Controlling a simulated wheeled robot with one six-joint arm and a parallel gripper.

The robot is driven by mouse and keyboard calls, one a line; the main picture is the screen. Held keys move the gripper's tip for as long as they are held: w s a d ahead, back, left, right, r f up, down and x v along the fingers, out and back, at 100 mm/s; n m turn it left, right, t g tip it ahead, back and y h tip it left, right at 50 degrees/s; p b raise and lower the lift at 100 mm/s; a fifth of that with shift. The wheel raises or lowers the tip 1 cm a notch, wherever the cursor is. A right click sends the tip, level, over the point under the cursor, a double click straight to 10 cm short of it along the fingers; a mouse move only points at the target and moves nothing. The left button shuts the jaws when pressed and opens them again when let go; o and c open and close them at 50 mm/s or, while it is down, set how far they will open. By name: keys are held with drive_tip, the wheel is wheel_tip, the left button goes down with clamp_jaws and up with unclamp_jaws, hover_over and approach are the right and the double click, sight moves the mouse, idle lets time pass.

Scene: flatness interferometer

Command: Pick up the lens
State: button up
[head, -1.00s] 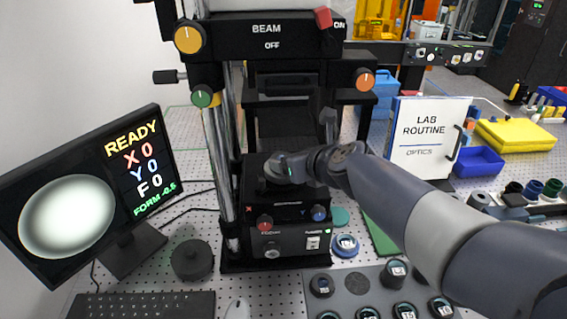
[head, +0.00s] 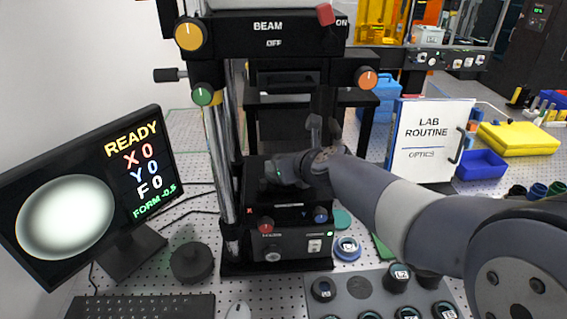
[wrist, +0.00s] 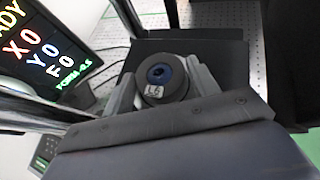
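The lens (wrist: 163,76) is a dark round mount with a blue centre and a white tag that seems to read L5 or L6. In the wrist view it sits between the two fingers of my gripper (wrist: 160,85), one on each side. I see no clear gap at either side, but cannot tell whether the fingers grip it. In the head view my gripper (head: 280,171) is at the dark stage (head: 252,195) of the interferometer (head: 275,245), under the beam head (head: 270,35). My gripper hides the lens there.
Metal posts (head: 217,160) rise close beside my gripper. A monitor (head: 85,190) at left reads READY with zeros and FORM -0.5. A grey tray (head: 375,291) with several labelled round pieces is at the front right. A LAB ROUTINE board (head: 425,140) stands at right.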

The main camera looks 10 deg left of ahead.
drive_tip(key=c, duration=0.7)
drive_tip(key=shift+r, duration=0.15)
